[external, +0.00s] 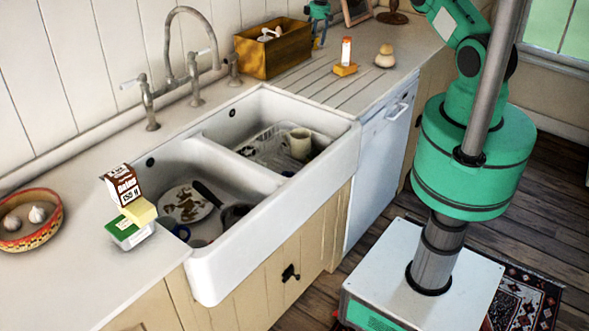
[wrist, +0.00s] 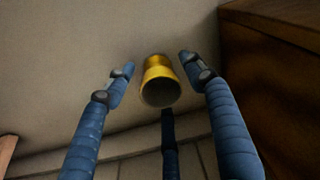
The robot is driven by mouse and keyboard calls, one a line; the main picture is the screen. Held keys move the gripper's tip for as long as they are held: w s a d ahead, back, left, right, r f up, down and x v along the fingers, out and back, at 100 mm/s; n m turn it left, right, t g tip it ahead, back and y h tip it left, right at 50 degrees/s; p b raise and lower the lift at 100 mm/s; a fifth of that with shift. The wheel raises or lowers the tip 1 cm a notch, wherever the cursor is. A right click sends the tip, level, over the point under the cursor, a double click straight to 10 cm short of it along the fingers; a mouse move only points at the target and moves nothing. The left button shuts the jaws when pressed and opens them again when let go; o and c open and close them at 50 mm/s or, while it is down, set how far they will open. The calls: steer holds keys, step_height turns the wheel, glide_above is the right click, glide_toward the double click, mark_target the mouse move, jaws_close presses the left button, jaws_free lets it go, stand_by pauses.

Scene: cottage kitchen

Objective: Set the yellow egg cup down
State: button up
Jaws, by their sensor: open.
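The yellow egg cup (wrist: 158,72) is in the wrist view, its dark round opening facing the camera. It appears to stand on the pale countertop (wrist: 60,60).
The wooden box (external: 271,50) stands close beside the gripper; its side (wrist: 275,85) fills the wrist view's right. A picture frame (external: 356,11) is behind. The ribbed drainboard (external: 320,88) is mostly clear.

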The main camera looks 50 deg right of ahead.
steer(key=shift+r, duration=0.1)
step_height(320, 180, up, 12)
steer(key=s, duration=0.1)
steer(key=shift+s+d, duration=0.2)
steer(key=shift+d, duration=0.1)
stand_by(0.4)
stand_by(0.5)
